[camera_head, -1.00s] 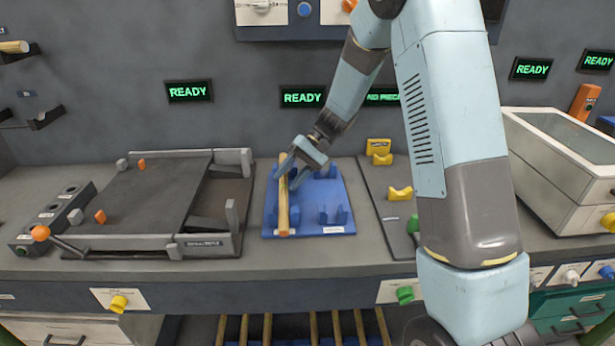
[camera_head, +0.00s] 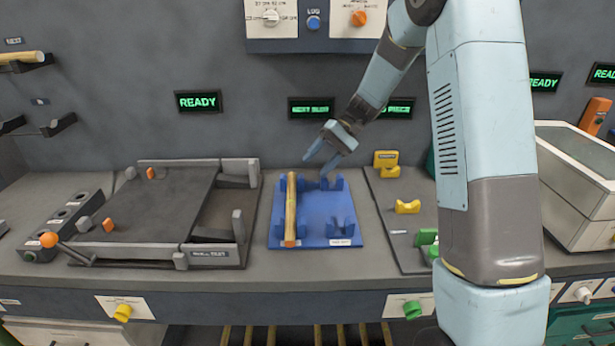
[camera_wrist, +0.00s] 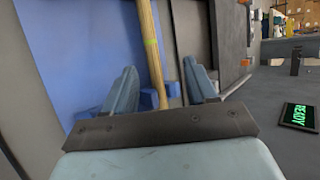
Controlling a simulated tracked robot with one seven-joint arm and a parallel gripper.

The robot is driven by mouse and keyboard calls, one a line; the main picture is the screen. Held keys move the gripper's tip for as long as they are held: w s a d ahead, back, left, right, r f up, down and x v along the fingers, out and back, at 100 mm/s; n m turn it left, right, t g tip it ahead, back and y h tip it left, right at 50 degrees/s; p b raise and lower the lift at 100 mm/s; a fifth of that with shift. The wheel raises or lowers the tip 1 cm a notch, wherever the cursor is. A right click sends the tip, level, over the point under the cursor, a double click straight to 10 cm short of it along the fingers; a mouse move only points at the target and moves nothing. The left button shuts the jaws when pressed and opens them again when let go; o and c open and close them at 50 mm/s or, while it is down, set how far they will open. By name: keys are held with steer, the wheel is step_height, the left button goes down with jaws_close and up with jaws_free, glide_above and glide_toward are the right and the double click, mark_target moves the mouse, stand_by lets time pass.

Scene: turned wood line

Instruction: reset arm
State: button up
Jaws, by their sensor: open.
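My gripper (camera_head: 325,155) is open and empty, raised above the back of the blue tray (camera_head: 329,228). A turned wooden rod (camera_head: 291,212) rests lengthwise on the left side of the tray, apart from the fingers. In the wrist view the two fingers (camera_wrist: 165,90) are spread. The rod (camera_wrist: 150,50), with a green band, shows beyond them over the blue tray (camera_wrist: 80,55).
A dark tilted fixture (camera_head: 160,212) with an orange-knobbed lever stands left of the tray. A grey board (camera_head: 400,230) with yellow and green blocks lies to the right, then a white lidded box (camera_head: 575,185). Control panels and lit signs (camera_head: 199,101) are on the wall.

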steer(key=s+d+r+t+h, duration=0.4)
steer(key=s+d+r, duration=0.5)
steer(key=s+r, duration=0.45)
steer(key=s+d+r+t+h, duration=0.1)
steer(key=s+d+t+h, duration=0.1)
steer(key=s, duration=0.6)
steer(key=s+d+r+m+t+h, duration=0.1)
steer(key=s+d+t, duration=0.3)
steer(key=s, duration=0.4)
steer(key=shift+s+d+h, duration=0.3)
steer(key=shift+h, duration=0.5)
